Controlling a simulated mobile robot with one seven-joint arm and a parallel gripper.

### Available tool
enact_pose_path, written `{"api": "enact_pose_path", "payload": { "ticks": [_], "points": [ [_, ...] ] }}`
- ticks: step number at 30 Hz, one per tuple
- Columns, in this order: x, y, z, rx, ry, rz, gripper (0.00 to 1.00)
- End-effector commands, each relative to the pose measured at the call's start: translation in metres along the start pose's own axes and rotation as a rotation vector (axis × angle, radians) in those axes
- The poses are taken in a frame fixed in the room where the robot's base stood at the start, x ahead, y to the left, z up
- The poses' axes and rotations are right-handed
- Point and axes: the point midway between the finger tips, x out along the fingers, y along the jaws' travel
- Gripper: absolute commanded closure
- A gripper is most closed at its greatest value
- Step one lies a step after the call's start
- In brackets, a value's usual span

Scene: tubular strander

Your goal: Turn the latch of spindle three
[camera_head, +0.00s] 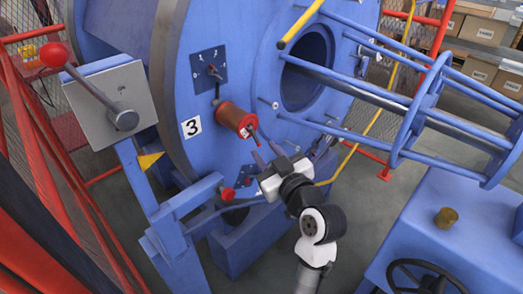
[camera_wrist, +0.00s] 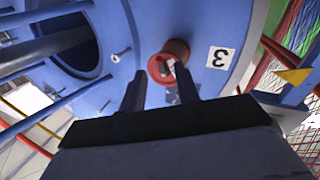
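Spindle three is a copper-red spool (camera_head: 232,117) that sticks out of the blue drum beside a white label "3" (camera_head: 192,127). Its latch (camera_head: 254,138) is a small piece at the spool's outer end. My gripper (camera_head: 268,153) is below and right of that end, fingers pointing up toward it. In the wrist view, which is upside down, the red spool end (camera_wrist: 159,56) shows beyond and between the fingertips (camera_wrist: 159,73), with the pale latch (camera_wrist: 169,69) near the right finger. The fingers are apart with nothing held. I cannot tell whether the right finger touches the latch.
A blue tubular cage (camera_head: 400,110) extends right from the drum. A grey box with a red-knobbed lever (camera_head: 95,90) stands at left. A blue cabinet with a handwheel (camera_head: 425,275) is lower right. A small red knob (camera_head: 228,193) is below the spool.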

Motion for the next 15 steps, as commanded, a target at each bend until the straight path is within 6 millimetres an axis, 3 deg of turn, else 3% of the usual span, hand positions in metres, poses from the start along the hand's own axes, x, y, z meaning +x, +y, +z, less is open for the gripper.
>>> {"api": "enact_pose_path", "payload": {
  "ticks": [6, 15],
  "points": [
    [0.026, 0.0, -0.002, -0.001, 0.0, -0.001, 0.68],
    [0.031, 0.0, -0.001, -0.002, 0.0, 0.0, 0.68]
  ]
}}
